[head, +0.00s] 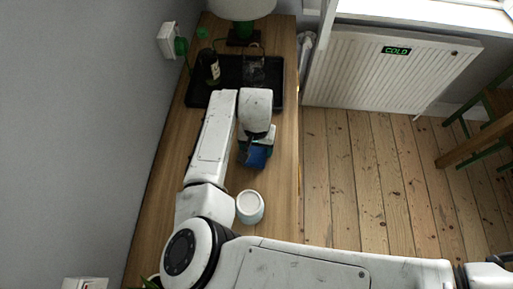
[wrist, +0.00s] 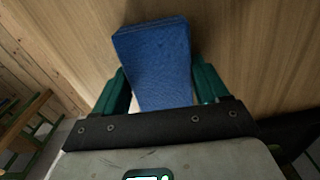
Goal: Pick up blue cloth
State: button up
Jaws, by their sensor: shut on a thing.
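The blue cloth (wrist: 155,60) is a folded, flat-looking piece between the two green fingers of my gripper (wrist: 160,88) in the wrist view. My gripper is shut on it, and the cloth sticks out past the fingertips. In the head view the cloth (head: 257,157) shows just below my gripper (head: 254,150), over the wooden tabletop. I cannot tell whether the cloth still touches the wood.
A white cup (head: 249,212) stands close by on the wooden top (head: 283,180). Behind, a black tray (head: 272,100) holds a dark bottle (head: 210,72) and a glass-like item (head: 253,72). A lamp (head: 241,8) stands at the back. A radiator (head: 380,75) is at right.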

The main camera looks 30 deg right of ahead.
aim_at(256, 148)
jog(key=shift+r, duration=0.5)
notch_tip(256, 148, up, 2)
jog(key=shift+r, duration=0.2)
jog(key=s+r+b, duration=0.1)
jog(key=s+r, duration=0.3)
jog(key=shift+a+r, duration=0.1)
jog(key=shift+r, duration=0.1)
jog(key=s+r+b, duration=0.2)
jog(key=s+r, duration=0.3)
jog(key=s, duration=0.5)
jog(key=shift+a, duration=0.2)
jog(key=shift+r, duration=0.1)
